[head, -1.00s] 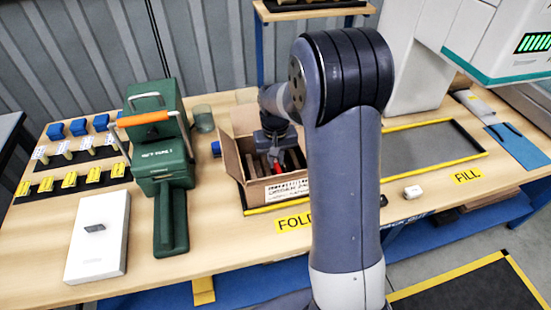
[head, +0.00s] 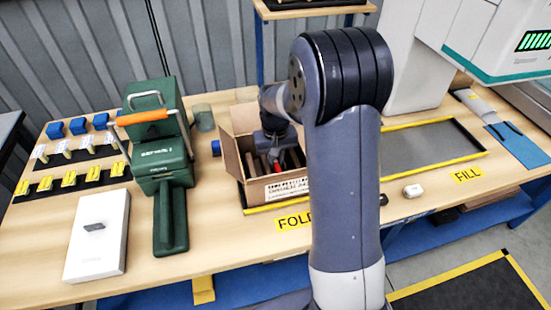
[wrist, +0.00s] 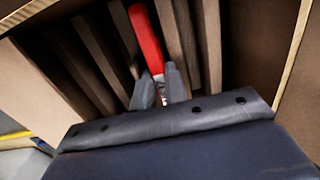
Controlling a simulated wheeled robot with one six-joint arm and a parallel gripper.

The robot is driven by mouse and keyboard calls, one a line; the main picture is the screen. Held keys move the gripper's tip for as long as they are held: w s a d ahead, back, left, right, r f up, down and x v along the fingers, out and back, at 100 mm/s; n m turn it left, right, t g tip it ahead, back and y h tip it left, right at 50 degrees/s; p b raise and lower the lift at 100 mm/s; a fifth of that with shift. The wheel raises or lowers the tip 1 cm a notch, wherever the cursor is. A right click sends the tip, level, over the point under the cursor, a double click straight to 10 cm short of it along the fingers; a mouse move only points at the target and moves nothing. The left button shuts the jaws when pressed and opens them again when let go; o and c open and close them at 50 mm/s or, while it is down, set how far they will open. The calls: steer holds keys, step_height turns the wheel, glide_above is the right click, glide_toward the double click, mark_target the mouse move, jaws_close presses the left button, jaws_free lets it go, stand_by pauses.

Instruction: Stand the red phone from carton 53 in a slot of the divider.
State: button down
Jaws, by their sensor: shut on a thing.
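The red phone (wrist: 146,38) is held upright on edge between the fingers of my gripper (wrist: 160,88) in the wrist view. My gripper (head: 276,157) reaches down into an open cardboard carton (head: 230,158) in the head view, and a small bit of red shows at its fingers. The divider (wrist: 90,62) has several parallel brown slats inside the carton. The phone lies in line with the slats, between two of them. Its lower edge is hidden, so I cannot tell how deep it sits.
A white box (head: 97,235) lies at the front left. Carton walls close around my gripper.

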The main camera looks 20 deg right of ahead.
steer(key=c, duration=1.3)
jaws_free()
steer(key=shift+c, duration=0.2)
step_height(320, 180, up, 11)
step_height(320, 180, up, 7)
steer(key=p, duration=0.6)
steer(key=shift+f, duration=0.15)
